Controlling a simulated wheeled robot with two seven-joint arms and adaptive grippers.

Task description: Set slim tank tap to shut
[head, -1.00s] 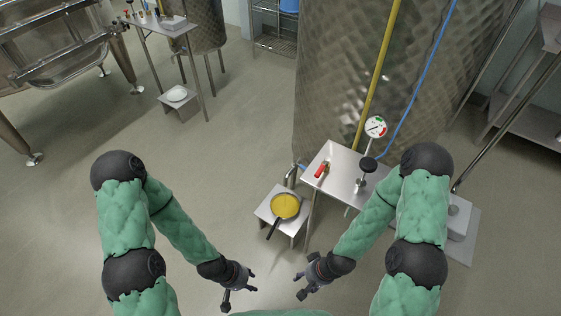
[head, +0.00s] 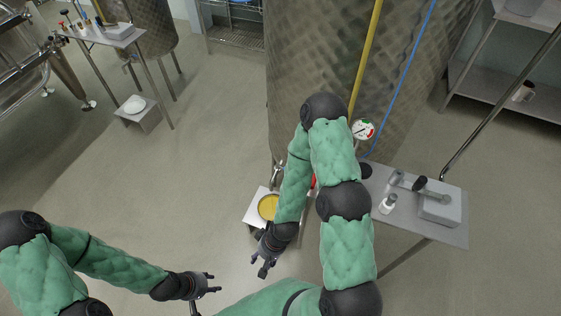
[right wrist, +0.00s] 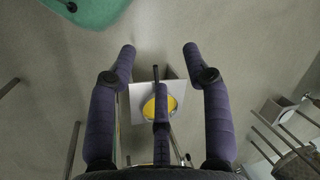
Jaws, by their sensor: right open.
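A large steel tank (head: 400,80) stands at the top centre in the head view; I cannot tell whether it is the slim one. A red tap handle (head: 314,181) barely shows at its foot, mostly hidden behind my right arm, so its setting cannot be read. A metal spout (head: 278,172) sits above a pan of yellow liquid (head: 268,207). My right gripper (head: 263,262) is open and empty, in front of the pan. In the right wrist view my gripper (right wrist: 158,50) has spread fingers with the pan (right wrist: 151,107) beyond. My left gripper (head: 214,283) looks open and empty, lower left.
A gauge (head: 363,129) is on the tank. A steel table (head: 420,228) with a grey box (head: 440,205) lies to the right. The pan rests on a low stand (head: 254,212). Another tank (head: 140,40) and table (head: 102,40) stand far left.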

